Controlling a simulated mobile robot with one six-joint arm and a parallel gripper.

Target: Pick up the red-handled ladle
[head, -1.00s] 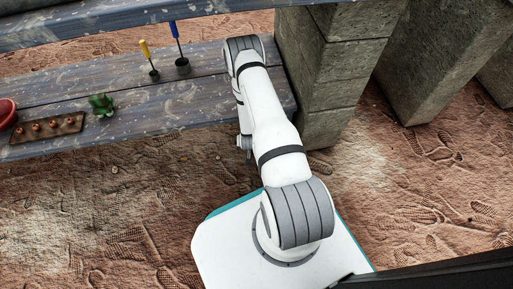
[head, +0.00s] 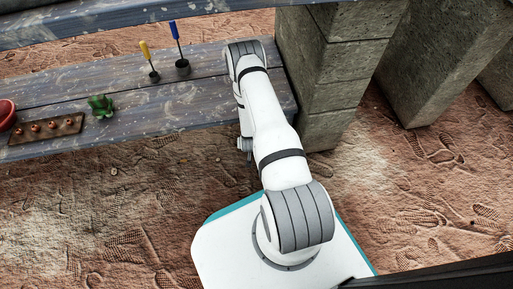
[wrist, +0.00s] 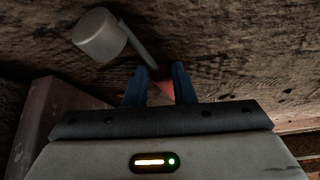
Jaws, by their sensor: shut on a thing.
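In the wrist view, the ladle's red handle (wrist: 167,82) is between the two blue fingers of my gripper (wrist: 160,78), which is shut on it. The ladle's grey cup (wrist: 100,36) and thin stem stick out past the fingers to the upper left, in front of a rough brown surface. Part of the handle is hidden by the fingers.
A yellow-handled tool (head: 146,52) and a blue-handled tool (head: 176,38) stand on the wooden bench (head: 180,97). A green plant (head: 101,105), a brown tray (head: 20,137) of small red things and a red bowl (head: 5,112) sit left. A stone pillar (head: 322,75) stands right.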

